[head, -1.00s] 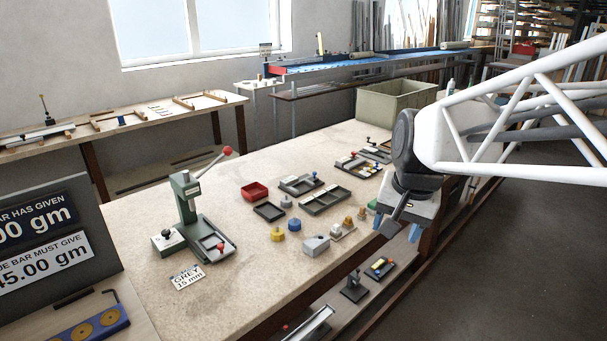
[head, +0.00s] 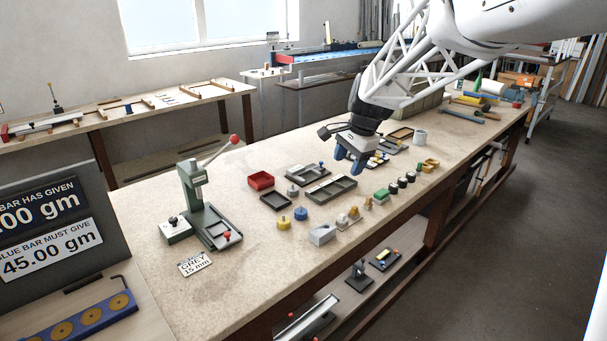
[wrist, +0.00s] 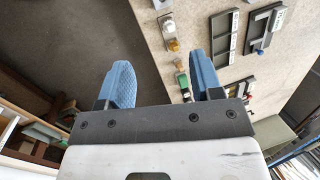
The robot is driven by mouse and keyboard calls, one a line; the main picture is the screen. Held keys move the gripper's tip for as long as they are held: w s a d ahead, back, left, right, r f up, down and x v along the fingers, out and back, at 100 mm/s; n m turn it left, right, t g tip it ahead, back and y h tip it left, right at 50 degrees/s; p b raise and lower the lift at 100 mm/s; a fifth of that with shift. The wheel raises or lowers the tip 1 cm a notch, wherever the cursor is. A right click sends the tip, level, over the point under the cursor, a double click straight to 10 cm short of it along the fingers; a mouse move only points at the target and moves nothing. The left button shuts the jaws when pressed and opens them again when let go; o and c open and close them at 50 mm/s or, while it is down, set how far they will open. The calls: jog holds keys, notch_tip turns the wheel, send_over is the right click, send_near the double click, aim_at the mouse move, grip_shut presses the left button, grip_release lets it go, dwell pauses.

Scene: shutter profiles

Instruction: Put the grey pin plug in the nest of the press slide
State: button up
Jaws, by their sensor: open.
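The grey pin plug (head: 293,190) appears to be the small grey knobbed piece standing on the bench, behind a yellow plug (head: 284,223) and a blue plug (head: 301,213). The green press (head: 194,190) stands to the left, its red-balled lever raised. Its slide (head: 214,228), with a red knob, lies at the front; details of the nest are too small to tell. My gripper (head: 351,166) is open and empty above the bench, right of the plug and apart from it. Its blue fingers (wrist: 162,80) show in the wrist view with nothing between them.
A red bin (head: 261,180) and grey trays (head: 332,189) lie near the plugs. A grey block (head: 322,235) and several small coloured pieces line the front. A label card (head: 195,263) lies before the press. The bench between press and plugs is clear.

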jog(key=w+a+f+m+y, duration=0.1)
jog(key=w+a+f+m, duration=0.2)
jog(key=w, duration=0.4)
jog(key=w+a+f+m, duration=0.1)
jog(key=w+a+f, duration=0.25)
jog(key=w, duration=0.35)
jog(key=m+g, duration=0.1)
jog(key=m, duration=0.3)
send_near(293, 189)
jog(key=f, duration=0.1)
jog(key=shift+w+d+f+y, duration=0.1)
jog(key=shift+w+f+y, duration=0.2)
jog(key=shift+f+y, duration=0.15)
jog(key=shift+x, duration=1.3)
jog(key=shift+a+x, duration=0.2)
jog(key=shift+x, duration=2.4)
jog(key=shift+r, duration=0.1)
jog(key=shift+s, duration=0.1)
